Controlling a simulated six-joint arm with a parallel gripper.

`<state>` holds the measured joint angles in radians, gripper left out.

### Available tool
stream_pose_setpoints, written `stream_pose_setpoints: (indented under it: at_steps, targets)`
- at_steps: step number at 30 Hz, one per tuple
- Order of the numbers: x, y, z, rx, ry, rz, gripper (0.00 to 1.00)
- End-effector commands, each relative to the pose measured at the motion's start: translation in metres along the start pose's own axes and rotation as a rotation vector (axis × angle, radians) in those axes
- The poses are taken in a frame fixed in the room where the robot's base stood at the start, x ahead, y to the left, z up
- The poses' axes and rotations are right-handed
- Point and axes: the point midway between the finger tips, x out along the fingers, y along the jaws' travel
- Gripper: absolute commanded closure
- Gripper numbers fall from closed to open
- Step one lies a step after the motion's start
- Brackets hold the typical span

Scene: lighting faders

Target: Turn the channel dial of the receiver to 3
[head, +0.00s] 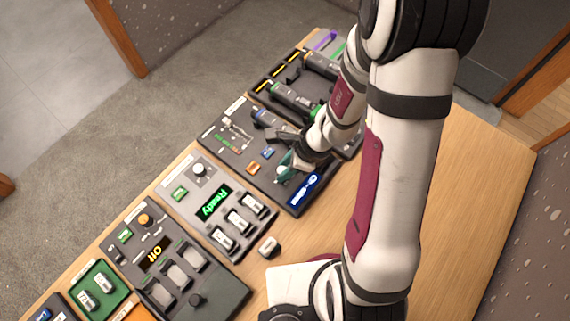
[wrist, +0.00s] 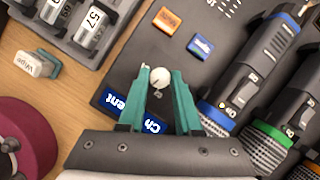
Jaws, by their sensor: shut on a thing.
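The receiver (head: 225,128) is a dark panel with a lit blue display (head: 304,190). The display seems to read "Ch", a dash and "silent"; in the wrist view my fingers cover part of it. The channel dial (wrist: 160,78) is a small white round knob with a dark mark, set above the display. My gripper (wrist: 158,73) has its teal fingers on either side of the dial and is shut on it. In the head view my gripper (head: 284,164) hides the dial.
An orange button (wrist: 167,20) and a blue button (wrist: 200,46) lie close to the dial. A grey panel showing "Ready" (head: 215,202) lies to the left. A loose labelled block (head: 269,246) sits on bare wood.

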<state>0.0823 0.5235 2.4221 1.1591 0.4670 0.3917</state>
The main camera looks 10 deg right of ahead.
Motion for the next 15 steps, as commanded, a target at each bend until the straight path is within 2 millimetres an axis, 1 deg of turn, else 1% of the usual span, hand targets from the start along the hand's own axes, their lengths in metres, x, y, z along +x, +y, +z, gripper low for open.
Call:
stream_pose_setpoints:
  at_steps: [7,15]
  targets:
    - [0.0002,0.0017,-0.0003,0.14,0.001,-0.056,1.0]
    - [0.0004,0.0021,0.0001,0.221,0.001,-0.09,1.0]
